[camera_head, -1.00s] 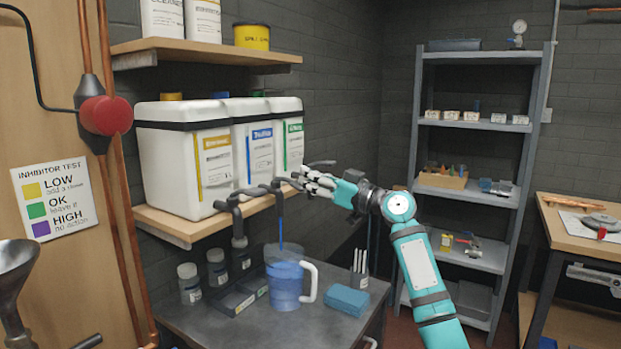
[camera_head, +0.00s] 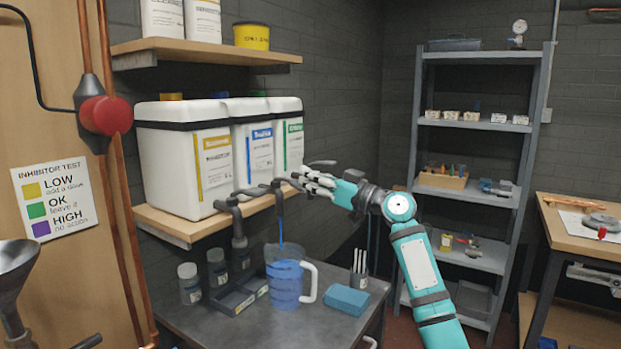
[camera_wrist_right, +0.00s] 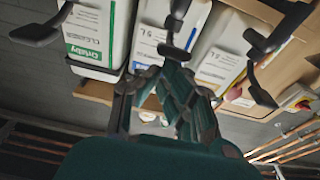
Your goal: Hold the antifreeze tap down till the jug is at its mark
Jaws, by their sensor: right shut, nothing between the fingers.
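A clear jug (camera_head: 286,283) with a white handle stands upright on the grey bench, holding blue liquid. A thin blue stream (camera_head: 281,229) falls into it from the middle tap (camera_head: 277,190), below the white container with the blue label (camera_head: 258,145). My right gripper (camera_head: 298,180) is shut and empty, its fingertips at the tap's lever; contact is hard to tell. In the right wrist view the closed fingers (camera_wrist_right: 172,95) point at a dark lever (camera_wrist_right: 174,50). The jug's mark is too small to read. My left gripper is not in view.
Containers with yellow (camera_head: 212,160) and green (camera_head: 293,143) labels flank the middle one, with dark taps. Small bottles (camera_head: 189,284), a blue sponge-like block (camera_head: 346,300) and a holder with white sticks (camera_head: 360,268) stand around the jug. A grey shelf rack (camera_head: 480,120) stands behind my right arm.

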